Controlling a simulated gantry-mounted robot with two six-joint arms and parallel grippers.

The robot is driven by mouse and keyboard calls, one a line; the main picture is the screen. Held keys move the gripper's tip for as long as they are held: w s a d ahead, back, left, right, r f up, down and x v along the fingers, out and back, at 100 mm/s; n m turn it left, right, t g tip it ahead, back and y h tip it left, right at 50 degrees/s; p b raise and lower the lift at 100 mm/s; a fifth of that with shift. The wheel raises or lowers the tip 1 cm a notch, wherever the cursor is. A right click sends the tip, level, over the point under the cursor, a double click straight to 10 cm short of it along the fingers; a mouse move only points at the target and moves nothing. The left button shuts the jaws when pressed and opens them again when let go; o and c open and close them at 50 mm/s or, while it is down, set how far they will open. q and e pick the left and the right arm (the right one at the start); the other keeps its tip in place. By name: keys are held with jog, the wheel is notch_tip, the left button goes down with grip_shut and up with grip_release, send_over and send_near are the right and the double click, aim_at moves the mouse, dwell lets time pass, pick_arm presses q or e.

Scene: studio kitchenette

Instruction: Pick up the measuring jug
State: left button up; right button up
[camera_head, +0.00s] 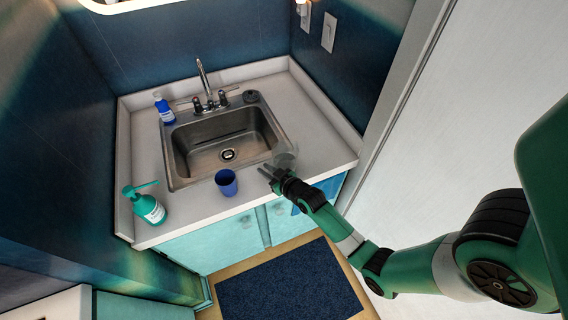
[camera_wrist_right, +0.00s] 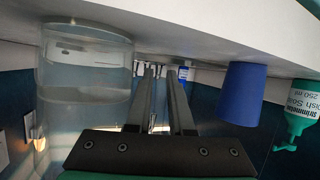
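The measuring jug is a clear, see-through vessel (camera_head: 285,158) standing on the counter near its front right corner, right of the sink. In the right wrist view, which is upside down, the jug (camera_wrist_right: 85,65) is large at the left, beside the fingers and not between them. My right gripper (camera_head: 267,169) reaches over the front counter edge, just left of and in front of the jug. Its two fingers (camera_wrist_right: 161,75) are apart with nothing between them. The jug's lower part is partly hidden behind the gripper in the head view. My left gripper is not in view.
A blue cup (camera_head: 227,183) stands left of my right gripper; it also shows in the wrist view (camera_wrist_right: 243,93). A teal soap bottle (camera_head: 148,208) stands at the front left, a blue bottle (camera_head: 164,110) at the back left. The sink (camera_head: 215,150) lies behind.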

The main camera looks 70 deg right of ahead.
grip_shut()
jog(key=shift+r, duration=0.15)
dwell(1.2)
